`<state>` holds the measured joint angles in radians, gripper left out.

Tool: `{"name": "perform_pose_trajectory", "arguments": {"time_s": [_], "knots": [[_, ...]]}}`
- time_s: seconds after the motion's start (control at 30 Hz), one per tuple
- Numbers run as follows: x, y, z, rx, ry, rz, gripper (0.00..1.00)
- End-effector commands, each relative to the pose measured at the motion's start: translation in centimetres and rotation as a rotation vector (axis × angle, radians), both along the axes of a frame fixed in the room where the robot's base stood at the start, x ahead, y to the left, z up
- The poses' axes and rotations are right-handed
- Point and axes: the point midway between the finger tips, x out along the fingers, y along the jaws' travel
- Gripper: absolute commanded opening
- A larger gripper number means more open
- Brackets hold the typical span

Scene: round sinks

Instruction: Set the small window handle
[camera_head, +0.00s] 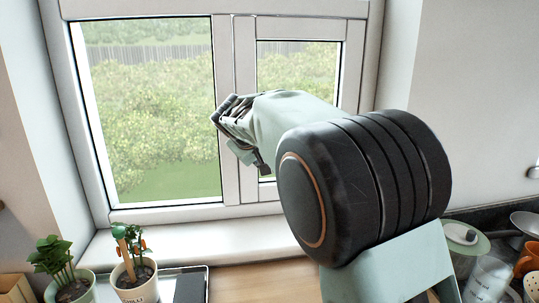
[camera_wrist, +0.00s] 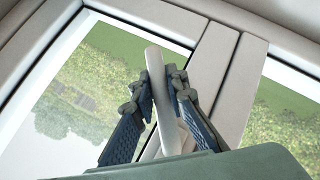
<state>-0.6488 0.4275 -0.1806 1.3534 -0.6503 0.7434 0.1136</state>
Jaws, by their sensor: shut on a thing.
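The small window handle (camera_wrist: 160,82) is a pale grey lever in the wrist view. It runs up between the two fingers of my gripper (camera_wrist: 160,84), which are shut on it. In the head view my gripper (camera_head: 228,110) is at the window's middle post (camera_head: 233,60), and the handle cannot be made out there. The window (camera_head: 155,210) has a wide left pane and a narrower right pane. Whether either sash stands ajar is not clear.
Two potted plants, in a green pot (camera_head: 78,290) and a cream pot (camera_head: 137,285), stand at the lower left, beside a dark tray (camera_head: 191,287). A plate (camera_head: 462,234), a glass (camera_head: 488,280) and an orange mug (camera_head: 530,260) are at the right. The wooden counter (camera_head: 265,283) between is clear.

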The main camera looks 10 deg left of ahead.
Motion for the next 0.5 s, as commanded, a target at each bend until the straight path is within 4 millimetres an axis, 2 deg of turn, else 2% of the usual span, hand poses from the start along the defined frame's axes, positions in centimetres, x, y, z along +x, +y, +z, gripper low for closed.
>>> {"name": "perform_pose_trajectory", "arguments": {"time_s": [0.5], "knots": [[-0.7,2.6,-1.2,0.442,0.124,-0.003,0.0]]}}
